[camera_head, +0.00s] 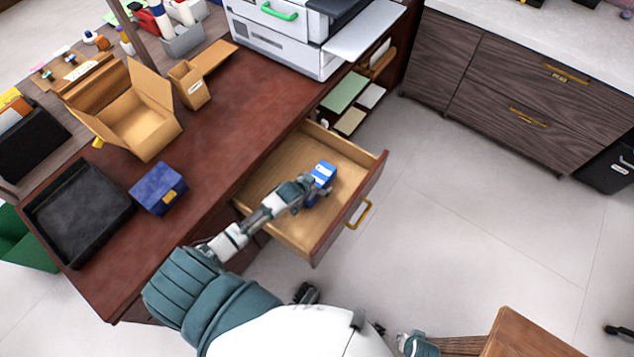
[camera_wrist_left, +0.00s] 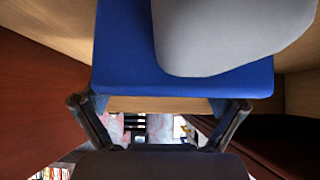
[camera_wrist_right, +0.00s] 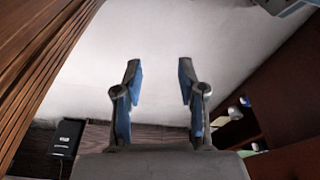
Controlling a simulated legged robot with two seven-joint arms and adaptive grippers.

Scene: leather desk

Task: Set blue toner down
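The blue toner (camera_head: 323,172), a blue box with a pale label, is inside the open drawer area in the head view. My left gripper (camera_head: 307,188) reaches over the drawer and has its fingers on either side of the toner, shut on it. In the left wrist view the toner (camera_wrist_left: 125,60) fills the upper middle, with a large grey-white patch, and hides part of the fingertips of my left gripper (camera_wrist_left: 160,105). I cannot tell whether the toner touches the drawer floor. My right gripper (camera_wrist_right: 160,75) is open and empty, pointing over the pale floor.
The wooden drawer (camera_head: 262,176) is pulled out from the reddish desk (camera_head: 235,105), with bare floor inside around the toner. On the desk are a dark blue box (camera_head: 155,190), a black tray (camera_head: 75,260), an open cardboard box (camera_head: 150,125) and a printer (camera_head: 270,45). A wooden piece (camera_head: 525,335) stands lower right.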

